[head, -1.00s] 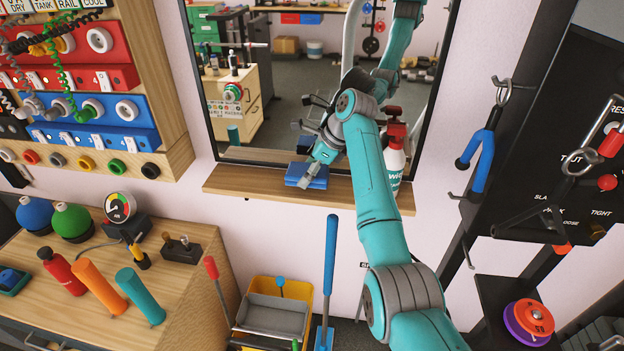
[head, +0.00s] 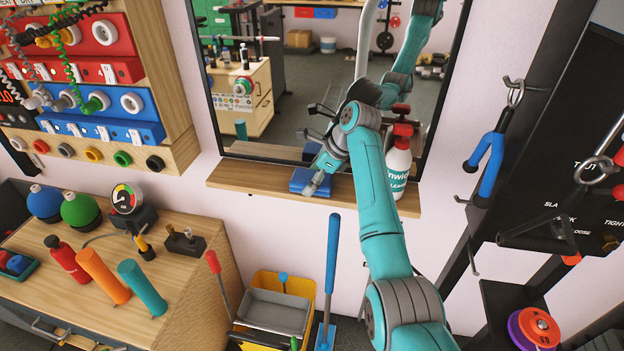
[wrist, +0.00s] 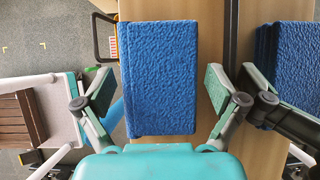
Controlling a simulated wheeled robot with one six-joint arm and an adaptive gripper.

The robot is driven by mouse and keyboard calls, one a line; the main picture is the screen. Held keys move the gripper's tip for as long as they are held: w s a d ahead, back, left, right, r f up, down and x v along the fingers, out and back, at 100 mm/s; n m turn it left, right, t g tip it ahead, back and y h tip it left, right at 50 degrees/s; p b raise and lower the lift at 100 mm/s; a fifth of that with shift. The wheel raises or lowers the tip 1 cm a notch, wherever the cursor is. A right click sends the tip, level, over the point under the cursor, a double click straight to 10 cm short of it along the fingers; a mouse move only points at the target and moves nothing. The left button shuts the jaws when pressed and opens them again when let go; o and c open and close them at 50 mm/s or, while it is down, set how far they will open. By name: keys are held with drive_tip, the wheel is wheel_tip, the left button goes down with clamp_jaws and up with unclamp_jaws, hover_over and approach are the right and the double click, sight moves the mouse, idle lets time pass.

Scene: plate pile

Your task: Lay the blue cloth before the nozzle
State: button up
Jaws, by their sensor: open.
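The blue cloth (head: 310,182) is a thick folded rectangle lying on the wooden shelf (head: 250,178) below the mirror. A white spray bottle (head: 399,166) with a red spray head (head: 403,128) stands on the same shelf to the right, with my arm partly in front of it. My gripper (head: 318,184) is over the cloth. In the wrist view my open gripper (wrist: 160,92) has one finger on each side of the cloth (wrist: 160,75), with gaps between fingers and cloth. I cannot tell the nozzle's exact direction.
The mirror (head: 300,90) rises behind the shelf and reflects my arm and the room. A workbench (head: 60,285) with bottles stands at left, a yellow bucket (head: 262,283) below the shelf. The shelf left of the cloth is bare.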

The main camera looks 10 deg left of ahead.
drive_tip(key=v, duration=1.2)
drive_tip(key=shift+r, duration=0.1)
drive_tip(key=shift+a, duration=0.1)
